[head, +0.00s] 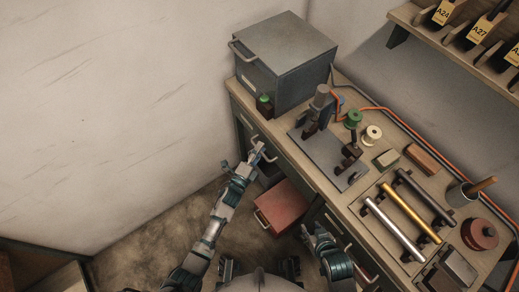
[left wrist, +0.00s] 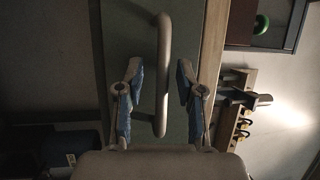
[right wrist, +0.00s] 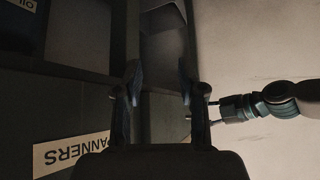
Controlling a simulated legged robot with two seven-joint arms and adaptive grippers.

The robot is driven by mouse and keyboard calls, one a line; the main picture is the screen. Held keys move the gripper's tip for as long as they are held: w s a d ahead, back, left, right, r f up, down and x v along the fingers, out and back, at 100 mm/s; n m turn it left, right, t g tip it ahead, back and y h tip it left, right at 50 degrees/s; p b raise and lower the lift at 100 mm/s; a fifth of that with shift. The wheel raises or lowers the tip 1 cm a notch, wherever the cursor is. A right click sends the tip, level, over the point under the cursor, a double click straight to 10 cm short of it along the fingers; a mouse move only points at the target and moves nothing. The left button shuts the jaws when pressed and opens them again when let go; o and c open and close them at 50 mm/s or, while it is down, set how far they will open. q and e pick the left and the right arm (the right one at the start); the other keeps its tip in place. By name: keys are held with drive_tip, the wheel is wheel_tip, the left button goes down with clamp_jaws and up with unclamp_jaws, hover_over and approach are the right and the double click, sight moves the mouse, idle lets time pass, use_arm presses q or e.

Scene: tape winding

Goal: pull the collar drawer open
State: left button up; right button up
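A drawer front with a grey bar handle (left wrist: 162,75) fills the middle of the left wrist view. I can read no label on it, so I cannot tell from the picture that it is the collar drawer. My left gripper (head: 258,148) is at the bench's front face, near its far left end. In the left wrist view its fingers (left wrist: 158,85) are apart, one on each side of the handle, with gaps showing. My right gripper (head: 314,234) is low beside the bench front. In the right wrist view its fingers (right wrist: 160,85) are apart with nothing between them.
The workbench (head: 240,95) carries a grey metal cabinet (head: 284,60), a clamp fixture, spools and several rods. A red box (head: 282,205) with a handle sits low against the bench, between my arms. A label ending in "ANNERS" (right wrist: 68,150) shows in the right wrist view.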

use_arm(q)
drive_tip(key=shift+d, duration=0.1)
clamp_jaws()
drive_tip(key=shift+s+a, duration=0.15)
drive_tip(key=shift+a, duration=0.05)
use_arm(e)
drive_tip(key=s+d+f+g+h+p, duration=0.1)
drive_tip(key=s+d+g+p, duration=0.3)
drive_tip(key=s, duration=0.5)
use_arm(q)
drive_tip(key=s+a+p, duration=0.1)
drive_tip(key=s+a, duration=1.2)
drive_tip(key=a, duration=0.5)
drive_tip(key=shift+s+a+f, duration=0.2)
drive_tip(key=shift+s, duration=0.1)
use_arm(e)
wheel_tip(320, 180, down, 7)
drive_tip(key=a+g, duration=0.1)
drive_tip(key=a, duration=0.1)
drive_tip(key=shift+s+a+f+g, duration=0.2)
drive_tip(key=shift+s+a+g, duration=0.15)
drive_tip(key=shift+s, duration=0.1)
